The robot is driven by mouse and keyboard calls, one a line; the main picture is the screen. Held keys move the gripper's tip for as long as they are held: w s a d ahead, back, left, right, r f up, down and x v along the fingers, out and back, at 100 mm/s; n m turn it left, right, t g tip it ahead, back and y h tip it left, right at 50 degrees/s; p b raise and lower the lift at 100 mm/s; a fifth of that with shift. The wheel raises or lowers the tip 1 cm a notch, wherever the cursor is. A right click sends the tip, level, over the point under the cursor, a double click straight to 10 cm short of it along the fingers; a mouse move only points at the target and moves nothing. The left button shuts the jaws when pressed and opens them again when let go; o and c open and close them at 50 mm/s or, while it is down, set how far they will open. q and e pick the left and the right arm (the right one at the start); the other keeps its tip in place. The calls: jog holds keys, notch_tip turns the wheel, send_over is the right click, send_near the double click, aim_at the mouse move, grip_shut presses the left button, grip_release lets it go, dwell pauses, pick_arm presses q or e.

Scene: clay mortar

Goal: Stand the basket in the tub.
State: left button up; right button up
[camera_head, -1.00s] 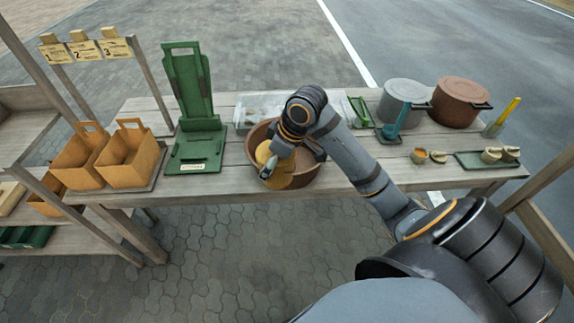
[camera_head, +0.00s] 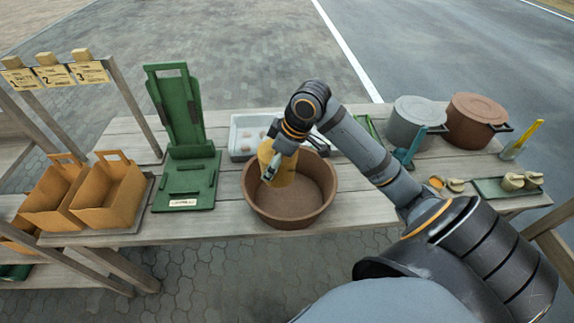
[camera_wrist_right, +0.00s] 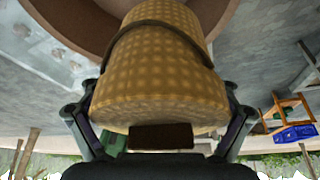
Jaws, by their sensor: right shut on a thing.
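The basket (camera_head: 279,168) is a yellow woven cylinder with a dark band. It also fills the middle of the right wrist view (camera_wrist_right: 155,85). My right gripper (camera_head: 270,170) is shut on it and partly covers it in the head view. The tub (camera_head: 290,215) is a round, brown, open bowl on the table. The basket is over the left rear part of the tub's opening, slightly tilted. I cannot tell whether its base touches the tub's floor. The front and right of the tub's floor are bare. My left gripper is not in view.
A green stand (camera_head: 185,180) is just left of the tub. A pale tray (camera_head: 243,135) lies behind it. Grey (camera_head: 415,115) and brown (camera_head: 475,118) lidded pots stand at the right. Two orange boxes (camera_head: 110,195) stand at the left. Bare planks lie right of the tub.

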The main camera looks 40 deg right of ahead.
jog(key=f, duration=0.1)
jog(key=w+f+b, duration=0.1)
jog(key=f+b, duration=0.1)
jog(key=shift+w+d, duration=0.15)
jog(key=shift+d, duration=0.2)
notch_tip(320, 180, down, 4)
jog(key=s+b, duration=0.1)
jog(key=b, duration=0.4)
send_near(270, 204)
jog(key=shift+w+a+f, duration=0.1)
jog(key=shift+w+a, duration=0.45)
jog(key=shift+w, duration=0.1)
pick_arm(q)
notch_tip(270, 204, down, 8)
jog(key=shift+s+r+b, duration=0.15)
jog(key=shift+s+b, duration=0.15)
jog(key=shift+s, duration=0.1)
pick_arm(e)
jog(key=shift+f, duration=1.9)
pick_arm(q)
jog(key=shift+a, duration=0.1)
pick_arm(e)
jog(key=o, duration=0.9)
jog(key=shift+f, duration=0.1)
jog(key=shift+o, duration=0.2)
